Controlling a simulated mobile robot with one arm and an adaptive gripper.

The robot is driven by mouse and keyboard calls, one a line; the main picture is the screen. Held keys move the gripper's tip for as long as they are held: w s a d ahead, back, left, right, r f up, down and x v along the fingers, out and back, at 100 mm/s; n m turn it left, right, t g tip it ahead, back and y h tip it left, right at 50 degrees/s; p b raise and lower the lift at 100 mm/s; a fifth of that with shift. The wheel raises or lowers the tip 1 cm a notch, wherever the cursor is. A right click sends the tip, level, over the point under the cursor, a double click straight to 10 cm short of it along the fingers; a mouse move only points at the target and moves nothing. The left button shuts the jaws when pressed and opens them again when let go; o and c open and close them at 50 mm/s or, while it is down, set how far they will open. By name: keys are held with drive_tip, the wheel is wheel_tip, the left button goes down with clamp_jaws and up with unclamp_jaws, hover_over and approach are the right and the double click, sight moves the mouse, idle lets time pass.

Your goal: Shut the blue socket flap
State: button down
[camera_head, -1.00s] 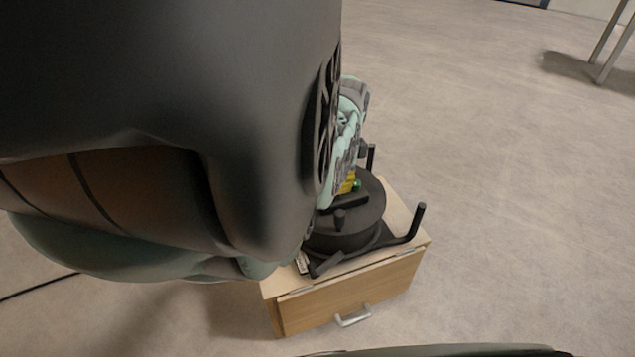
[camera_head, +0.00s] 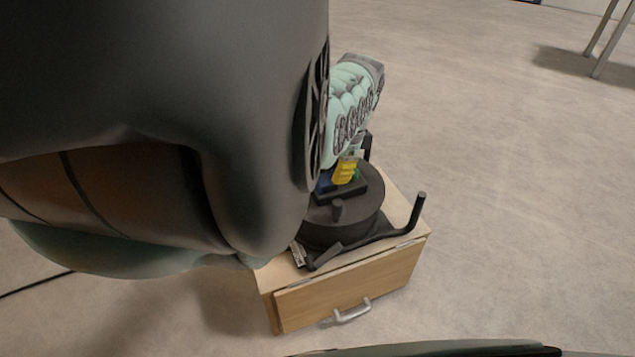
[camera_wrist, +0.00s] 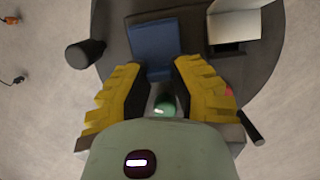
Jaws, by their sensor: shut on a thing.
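The blue socket flap (camera_wrist: 155,45) shows as a flat blue panel at the top middle of the wrist view. In the head view a bit of blue (camera_head: 324,183) shows beside my yellow fingers, largely hidden by my arm. How far the flap stands open is hard to tell. My gripper (camera_wrist: 160,72) has one yellow finger on each side of the flap's near end and is shut on it. In the head view my gripper (camera_head: 346,172) is low over the round black turntable (camera_head: 345,222). A green round part (camera_wrist: 164,105) sits between the fingers.
A pale grey box with a raised lid (camera_wrist: 234,26) is right of the flap. A black post (camera_wrist: 84,54) stands left. The turntable is on a wooden cabinet (camera_head: 345,290) with a metal handle. Black upright arms (camera_head: 417,210) surround it.

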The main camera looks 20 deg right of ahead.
drive_tip(key=shift+w+a+f, duration=0.1)
drive_tip(key=shift+a+f, duration=0.05)
drive_tip(key=shift+a, duration=0.15)
drive_tip(key=shift+d, duration=0.15)
drive_tip(key=shift+d+b, duration=0.1)
drive_tip(key=shift+b, duration=0.3)
drive_tip(key=shift+f, duration=0.15)
drive_tip(key=c, duration=0.9)
unclamp_jaws()
drive_tip(key=shift+d, duration=0.1)
drive_tip(key=shift+o, duration=0.6)
drive_tip(key=shift+s, duration=0.2)
drive_tip(key=shift+w+d+r, duration=0.1)
drive_tip(key=shift+w+r, duration=0.1)
drive_tip(key=shift+r, duration=0.7)
drive_tip(key=v, duration=1)
drive_tip(key=shift+s+d, duration=0.15)
drive_tip(key=shift+d, duration=0.05)
